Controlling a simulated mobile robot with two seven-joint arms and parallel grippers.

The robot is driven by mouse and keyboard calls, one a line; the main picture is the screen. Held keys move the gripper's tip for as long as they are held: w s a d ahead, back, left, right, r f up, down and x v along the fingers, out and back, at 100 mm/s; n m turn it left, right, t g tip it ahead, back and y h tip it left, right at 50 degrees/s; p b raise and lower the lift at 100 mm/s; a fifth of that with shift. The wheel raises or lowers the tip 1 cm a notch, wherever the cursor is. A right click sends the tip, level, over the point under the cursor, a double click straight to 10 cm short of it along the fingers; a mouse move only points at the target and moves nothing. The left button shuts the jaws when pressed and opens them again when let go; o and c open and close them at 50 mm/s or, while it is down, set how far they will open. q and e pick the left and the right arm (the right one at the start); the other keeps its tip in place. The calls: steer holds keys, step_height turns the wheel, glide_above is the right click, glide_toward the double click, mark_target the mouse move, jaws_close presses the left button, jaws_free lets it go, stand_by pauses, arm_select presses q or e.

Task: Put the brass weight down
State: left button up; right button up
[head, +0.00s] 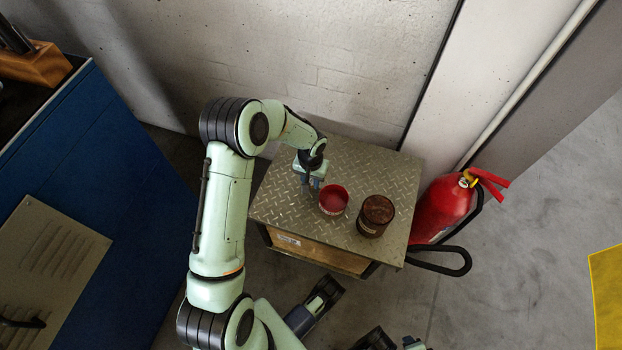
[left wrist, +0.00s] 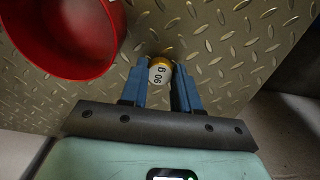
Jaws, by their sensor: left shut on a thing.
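The brass weight (left wrist: 160,71) shows in the left wrist view as a small cylinder with a gold rim and a pale top marked with what looks like 90 g. My left gripper (head: 314,183) is shut on it, with a blue finger on either side. In the left wrist view the fingertips (left wrist: 160,82) point at the diamond-plate top. I cannot tell whether the weight touches the plate. In the head view the gripper hides the weight. My right gripper cannot be made out.
The metal-topped stand (head: 285,200) carries a red cup (head: 333,199), close right of my left gripper, and a rusty brown can (head: 375,216) farther right. The red cup also shows in the left wrist view (left wrist: 70,45). A fire extinguisher (head: 442,208) stands right of the stand.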

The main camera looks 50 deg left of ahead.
arm_select(q)
steer(key=shift+f, duration=0.2)
steer(key=o, duration=1)
steer(key=shift+o, duration=0.2)
steer(key=shift+r, duration=0.15)
